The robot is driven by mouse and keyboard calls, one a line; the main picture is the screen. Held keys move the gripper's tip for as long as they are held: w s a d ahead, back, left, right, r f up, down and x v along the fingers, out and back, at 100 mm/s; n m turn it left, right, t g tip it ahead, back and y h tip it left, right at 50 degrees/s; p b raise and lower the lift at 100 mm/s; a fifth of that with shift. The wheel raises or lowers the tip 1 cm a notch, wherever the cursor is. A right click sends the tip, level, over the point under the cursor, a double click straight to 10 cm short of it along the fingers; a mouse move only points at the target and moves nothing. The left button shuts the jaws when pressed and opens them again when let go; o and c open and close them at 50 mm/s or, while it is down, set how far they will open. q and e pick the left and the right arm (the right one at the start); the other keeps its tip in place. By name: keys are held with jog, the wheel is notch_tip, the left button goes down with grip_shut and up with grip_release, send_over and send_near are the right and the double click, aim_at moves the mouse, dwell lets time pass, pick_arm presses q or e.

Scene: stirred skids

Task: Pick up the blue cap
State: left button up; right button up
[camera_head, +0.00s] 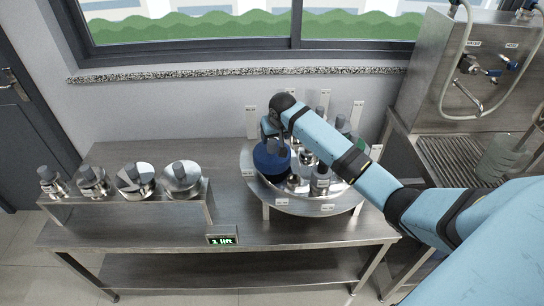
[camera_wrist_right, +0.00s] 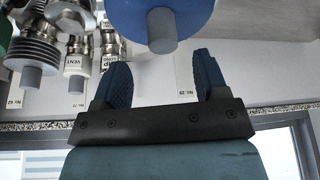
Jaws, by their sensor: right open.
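The blue cap (camera_head: 268,163) is a round blue piece at the left side of a raised round metal tray (camera_head: 250,187). In the right wrist view the cap (camera_wrist_right: 190,14) is cut off by the top edge, with a grey knob (camera_wrist_right: 161,32) sticking out of it. My right gripper (camera_head: 271,138) is over the cap in the head view. In the right wrist view its two dark blue fingers (camera_wrist_right: 160,62) are apart and empty, with the knob just beyond and between the fingertips. My left gripper is not in view.
Several metal fittings (camera_head: 320,182) stand on the tray close to the cap, partly hidden by my arm. A low rack (camera_head: 196,203) with metal pieces and a "1 lift" sign (camera_head: 222,240) are to the left. A sink unit (camera_head: 447,160) is to the right.

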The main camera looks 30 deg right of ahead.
aim_at(272, 141)
jog(key=shift+w+p+x, duration=0.15)
jog(key=shift+p+x, duration=0.05)
jog(key=shift+x, duration=1.25)
jog(key=shift+w+p+x, duration=0.15)
jog(key=shift+p+x, duration=0.05)
jog(key=shift+x, duration=1.25)
jog(key=shift+r, duration=0.15)
grip_shut()
